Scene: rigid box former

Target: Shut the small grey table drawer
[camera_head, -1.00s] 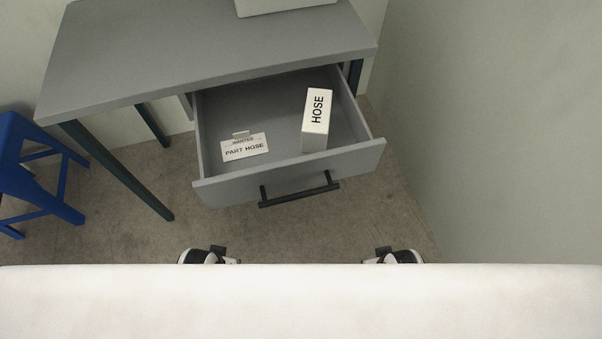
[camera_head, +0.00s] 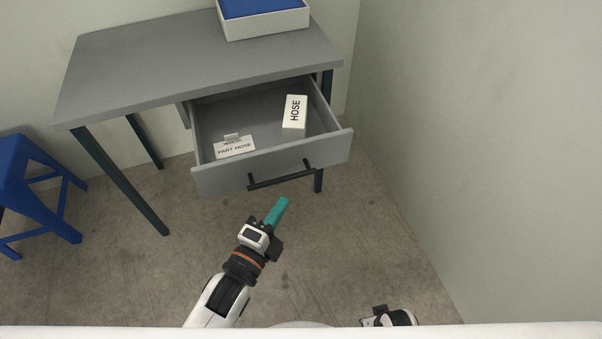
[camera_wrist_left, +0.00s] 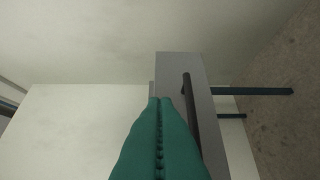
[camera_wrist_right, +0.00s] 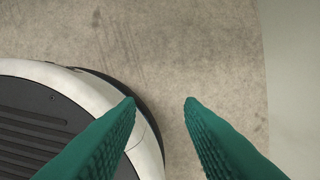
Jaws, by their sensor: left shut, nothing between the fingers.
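The grey table (camera_head: 190,75) has its small grey drawer (camera_head: 225,178) pulled well out. A dark bar handle (camera_head: 281,180) runs along the drawer front. Inside lie a white box marked HOSE (camera_head: 294,112) and a white card marked PART HOSE (camera_head: 234,149). My left gripper (camera_head: 282,204) is shut and empty, just in front of the drawer front, below the handle in the picture. In the left wrist view its teal fingers (camera_wrist_left: 160,105) point toward the drawer front (camera_wrist_left: 212,110) and handle (camera_wrist_left: 190,105). My right gripper (camera_wrist_right: 161,105) is open and empty, above the floor.
A white tray with a blue inside (camera_head: 265,25) stands on the table top. A blue stool (camera_head: 35,195) is at the left. A pale wall (camera_head: 480,140) rises at the right. The floor (camera_head: 360,240) between drawer and wall is clear.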

